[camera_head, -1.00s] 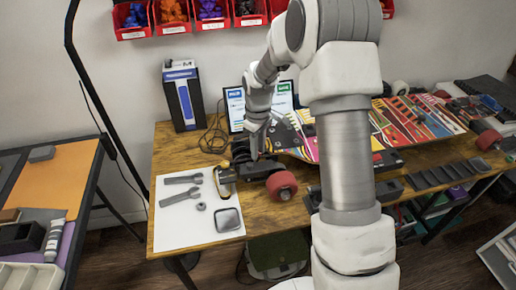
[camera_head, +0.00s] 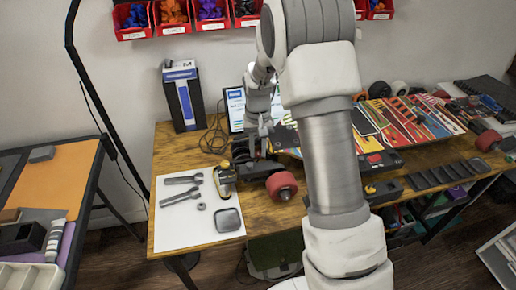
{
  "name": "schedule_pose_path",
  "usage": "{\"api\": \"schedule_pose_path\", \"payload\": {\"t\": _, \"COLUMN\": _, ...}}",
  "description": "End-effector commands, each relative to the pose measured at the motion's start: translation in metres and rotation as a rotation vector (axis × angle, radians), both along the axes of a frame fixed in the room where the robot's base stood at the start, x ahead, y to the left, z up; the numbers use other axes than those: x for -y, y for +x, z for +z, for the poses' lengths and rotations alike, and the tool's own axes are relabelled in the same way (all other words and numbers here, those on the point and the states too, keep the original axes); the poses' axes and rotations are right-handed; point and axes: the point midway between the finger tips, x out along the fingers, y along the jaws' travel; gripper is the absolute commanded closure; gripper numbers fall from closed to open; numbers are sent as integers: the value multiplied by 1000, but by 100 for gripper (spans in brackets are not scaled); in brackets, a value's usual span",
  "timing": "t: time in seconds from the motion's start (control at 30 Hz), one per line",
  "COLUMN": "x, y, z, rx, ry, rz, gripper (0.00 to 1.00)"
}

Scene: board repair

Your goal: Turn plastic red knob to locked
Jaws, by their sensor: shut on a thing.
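My gripper (camera_head: 262,144) points down at the black fixture (camera_head: 262,169) on the wooden workbench. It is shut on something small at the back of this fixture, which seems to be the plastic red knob. The fingers and the arm hide the knob, so its colour and its turn cannot be made out. A red wheel (camera_head: 281,186) sticks out at the fixture's front right, apart from the fingers.
A white mat (camera_head: 175,235) with grey wrenches (camera_head: 182,196) lies at the left of the workbench (camera_head: 170,150). A yellow-tipped tool (camera_head: 225,180) lies beside the fixture. A patterned skateboard deck (camera_head: 405,116) is at the right; a screen (camera_head: 236,106) stands behind.

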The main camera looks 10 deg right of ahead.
Motion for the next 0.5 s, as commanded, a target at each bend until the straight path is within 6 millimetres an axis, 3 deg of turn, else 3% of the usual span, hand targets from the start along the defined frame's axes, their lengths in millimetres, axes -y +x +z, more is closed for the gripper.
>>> {"api": "schedule_pose_path", "payload": {"t": 0.5, "x": 0, "y": 0, "z": 1, "rx": 1, "ry": 0, "rz": -92, "gripper": 100}}
